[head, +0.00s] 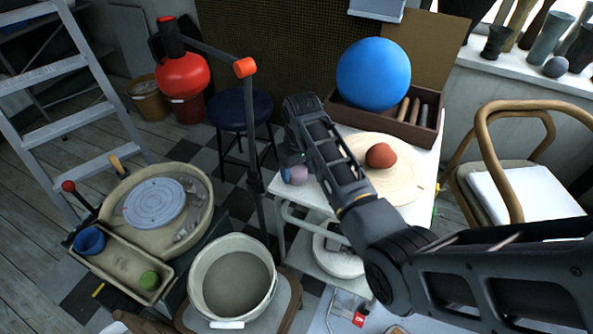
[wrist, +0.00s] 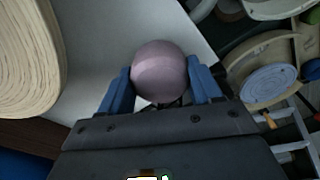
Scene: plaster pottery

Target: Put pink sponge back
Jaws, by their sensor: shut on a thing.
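The pink sponge (wrist: 159,72) is a round, pale pink ball between the two blue fingers of my gripper (wrist: 160,80) in the wrist view. The fingers touch it from both sides. In the head view the sponge (head: 298,175) shows small at the left edge of the white table (head: 314,192), next to my gripper (head: 292,172). My arm hides part of the gripper there. I cannot tell whether the sponge still touches the tabletop.
A round board (head: 402,190) with a reddish clay lump (head: 380,155) lies on the table, before a blue ball (head: 373,74). A bucket (head: 208,312) stands between.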

